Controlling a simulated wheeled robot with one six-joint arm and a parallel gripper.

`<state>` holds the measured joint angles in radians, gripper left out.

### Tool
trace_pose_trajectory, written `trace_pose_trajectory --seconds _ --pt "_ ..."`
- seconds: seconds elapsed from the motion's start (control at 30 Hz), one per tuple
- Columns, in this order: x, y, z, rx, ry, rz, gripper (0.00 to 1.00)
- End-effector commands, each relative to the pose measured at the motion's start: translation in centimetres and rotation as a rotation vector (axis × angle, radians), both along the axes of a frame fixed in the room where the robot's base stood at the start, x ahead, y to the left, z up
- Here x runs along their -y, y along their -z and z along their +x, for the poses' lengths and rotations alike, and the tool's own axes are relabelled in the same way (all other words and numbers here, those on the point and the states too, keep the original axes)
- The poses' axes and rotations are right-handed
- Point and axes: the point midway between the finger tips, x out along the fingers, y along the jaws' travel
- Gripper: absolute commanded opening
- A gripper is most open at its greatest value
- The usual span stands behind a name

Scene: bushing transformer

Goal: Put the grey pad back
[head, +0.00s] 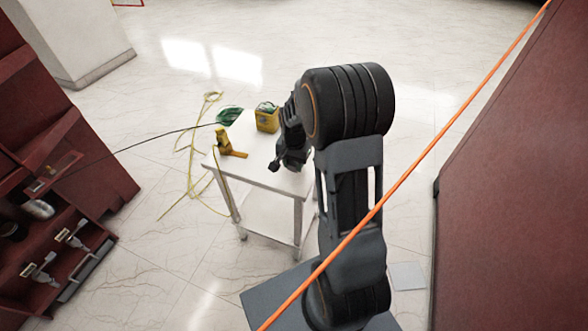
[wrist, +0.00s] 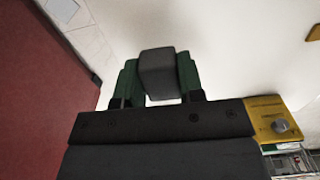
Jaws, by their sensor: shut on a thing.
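My gripper (wrist: 158,88) is shut on the grey pad (wrist: 158,65), a dark grey block between its two green fingers in the wrist view. In the head view my gripper (head: 290,160) points down over the right part of the small white table (head: 262,178). The pad is hidden or too small to make out there. I cannot tell whether the pad touches the table top.
A yellow box (head: 267,117) and a yellow hand tool (head: 229,145) stand on the table, with a green coil (head: 229,116) near its back edge. Yellow cable (head: 190,150) lies on the floor. Red cabinets stand left (head: 60,150) and right (head: 500,170). An orange line (head: 440,140) crosses the view.

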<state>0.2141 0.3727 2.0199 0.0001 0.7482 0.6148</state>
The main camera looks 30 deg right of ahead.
Motion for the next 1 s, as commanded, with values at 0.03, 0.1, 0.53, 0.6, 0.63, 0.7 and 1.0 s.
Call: trace_pose_trajectory --seconds 0.03,0.1,0.53,0.6,0.63,0.7,1.0 --pt "0.1 0.2 0.1 0.000 0.000 0.000 0.13" --pt "0.1 0.6 0.4 -0.001 0.001 0.000 0.13" --pt "0.1 3.6 0.5 0.000 -0.001 0.000 0.13" --pt "0.1 3.6 0.5 0.000 -0.001 0.000 0.13" --pt "0.1 3.7 0.5 0.000 -0.001 0.000 0.13" --pt "0.1 3.9 0.5 0.000 -0.001 0.000 0.13" --pt "0.1 4.0 0.5 -0.001 -0.001 0.001 0.55"
